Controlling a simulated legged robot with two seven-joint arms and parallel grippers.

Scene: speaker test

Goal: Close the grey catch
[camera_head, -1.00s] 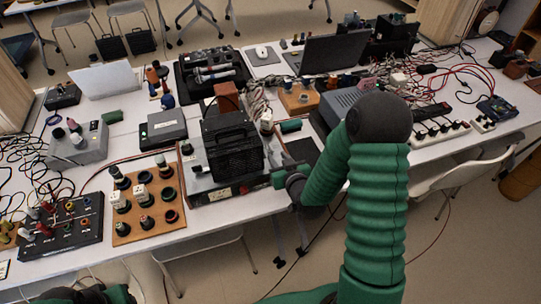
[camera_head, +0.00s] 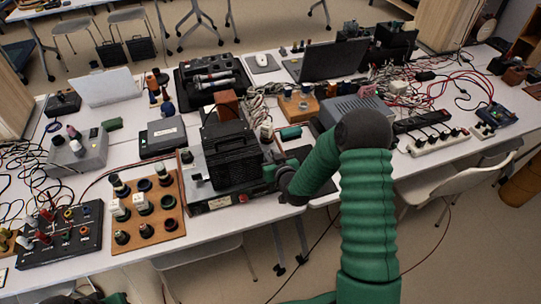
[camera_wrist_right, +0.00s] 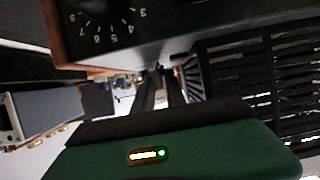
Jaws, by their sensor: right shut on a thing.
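The black speaker box (camera_head: 231,152) with a ribbed front stands on a grey and black base unit (camera_head: 222,200) at the table's front edge. My right gripper (camera_head: 269,174) is at the right side of this box, low down, and touches or nearly touches it. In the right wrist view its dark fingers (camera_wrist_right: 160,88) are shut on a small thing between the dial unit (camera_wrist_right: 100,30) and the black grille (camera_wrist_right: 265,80). That thing looks to be the catch, but the fingers mostly hide it.
A wooden board with dark knobs (camera_head: 177,222) stands close on the left. A grey box (camera_head: 88,152) and a dark device (camera_head: 162,137) lie behind it. A laptop (camera_head: 328,62), cables (camera_head: 400,88) and a power strip (camera_head: 438,144) fill the back and right. A white chair (camera_head: 450,185) is at the right.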

